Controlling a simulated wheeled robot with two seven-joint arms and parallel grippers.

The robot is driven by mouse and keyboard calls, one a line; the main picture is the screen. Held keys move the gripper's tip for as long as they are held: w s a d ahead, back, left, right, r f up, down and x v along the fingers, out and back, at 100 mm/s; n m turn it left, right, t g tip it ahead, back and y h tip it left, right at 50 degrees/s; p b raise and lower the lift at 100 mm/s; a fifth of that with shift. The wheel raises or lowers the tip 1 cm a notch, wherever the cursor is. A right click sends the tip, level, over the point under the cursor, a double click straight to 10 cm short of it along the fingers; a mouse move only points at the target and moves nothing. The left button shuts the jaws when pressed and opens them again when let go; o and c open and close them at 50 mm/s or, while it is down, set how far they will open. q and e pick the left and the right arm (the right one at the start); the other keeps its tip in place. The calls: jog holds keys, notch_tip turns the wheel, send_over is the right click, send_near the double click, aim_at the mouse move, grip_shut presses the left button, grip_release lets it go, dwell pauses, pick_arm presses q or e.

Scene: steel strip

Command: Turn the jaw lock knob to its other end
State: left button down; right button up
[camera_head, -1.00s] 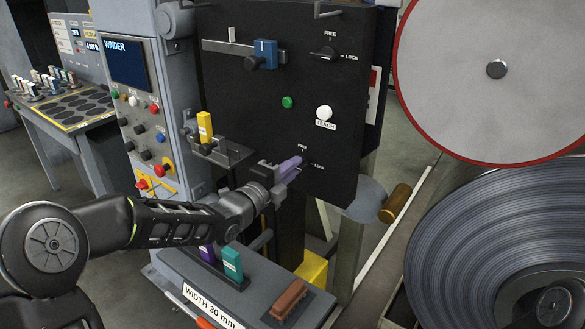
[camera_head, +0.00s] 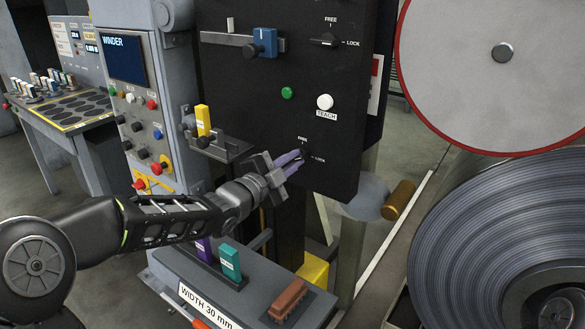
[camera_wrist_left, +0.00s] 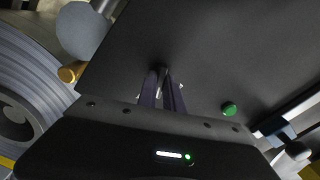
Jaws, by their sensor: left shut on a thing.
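The black panel (camera_head: 245,95) carries a small dark knob (camera_head: 304,154) low on its right side, with FREE marked above it and LOCK to its right. My left gripper (camera_head: 299,157) reaches it from the lower left, and its purple-grey fingers are shut on this knob. The fingers hide most of the knob, so I cannot tell where it points. In the left wrist view the two fingers (camera_wrist_left: 161,75) come together at the knob against the panel. My right gripper is not in view.
A second FREE/LOCK knob (camera_head: 328,40) sits higher on the panel. A green button (camera_head: 287,93) and a white TEACH button (camera_head: 325,102) lie between them. A yellow block (camera_head: 203,120) stands on a bracket to the left. A large steel coil (camera_head: 480,230) is at right.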

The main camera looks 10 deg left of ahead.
pick_arm(q)
jog(key=n, duration=0.2)
jog(key=shift+n+b, duration=0.3)
jog(key=shift+n, duration=0.1)
jog(key=n, duration=0.2)
jog(key=shift+n, duration=0.4)
jog(key=n, duration=0.3)
jog(key=shift+f+n+p, duration=0.1)
jog(key=shift+n+p, duration=0.4)
jog(key=shift+n, duration=1.2)
jog(key=c, duration=1.5)
grip_release()
